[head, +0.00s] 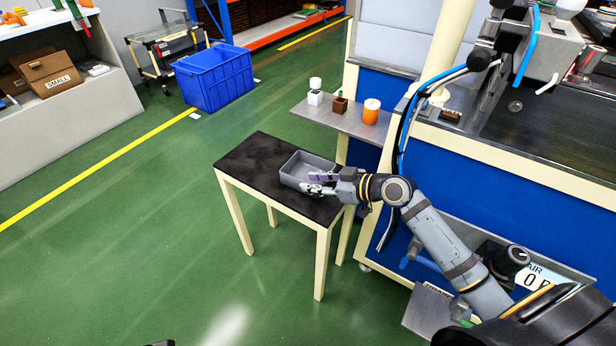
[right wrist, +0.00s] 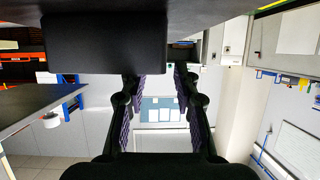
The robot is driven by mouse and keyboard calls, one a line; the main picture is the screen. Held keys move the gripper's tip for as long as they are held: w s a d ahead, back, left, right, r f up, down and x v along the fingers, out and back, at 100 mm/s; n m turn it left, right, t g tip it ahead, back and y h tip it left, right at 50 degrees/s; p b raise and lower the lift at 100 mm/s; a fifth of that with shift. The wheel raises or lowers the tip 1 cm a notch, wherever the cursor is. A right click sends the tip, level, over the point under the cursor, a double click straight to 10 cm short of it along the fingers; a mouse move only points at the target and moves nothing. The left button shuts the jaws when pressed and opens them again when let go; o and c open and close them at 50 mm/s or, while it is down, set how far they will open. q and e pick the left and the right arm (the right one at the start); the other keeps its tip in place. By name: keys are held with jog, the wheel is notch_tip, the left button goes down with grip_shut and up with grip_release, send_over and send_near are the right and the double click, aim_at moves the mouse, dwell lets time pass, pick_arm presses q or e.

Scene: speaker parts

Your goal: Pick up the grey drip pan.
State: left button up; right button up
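The grey drip pan (head: 300,166) is an open rectangular tray on the small black-topped table (head: 262,158) in the head view. My right gripper (head: 318,184) reaches in from the right and is at the pan's near right side, covering part of its rim. In the right wrist view its two purple-padded fingers (right wrist: 158,92) are apart, with a clear gap between them. A dark box-like shape (right wrist: 105,42) fills the upper left of that view; it may be the pan's wall in shade. I cannot tell whether the fingers touch the pan.
A blue-panelled workstation (head: 500,175) stands to the right. A blue crate (head: 213,79) is on the floor; the green floor at left is clear.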

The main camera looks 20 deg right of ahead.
aim_at(298, 181)
jog(key=b+x, duration=0.1)
jog(key=x, duration=0.4)
jog(key=shift+a+r, duration=0.1)
jog(key=shift+a, duration=0.1)
pick_arm(q)
jog(key=shift+w+d+f+t, duration=0.1)
jog(key=shift+d+f+t, duration=0.05)
jog(key=shift+f, duration=0.25)
jog(key=shift+w+d+f+t, duration=0.1)
jog(key=shift+d+f+t, duration=0.05)
jog(key=shift+f, duration=0.25)
pick_arm(e)
grip_shut()
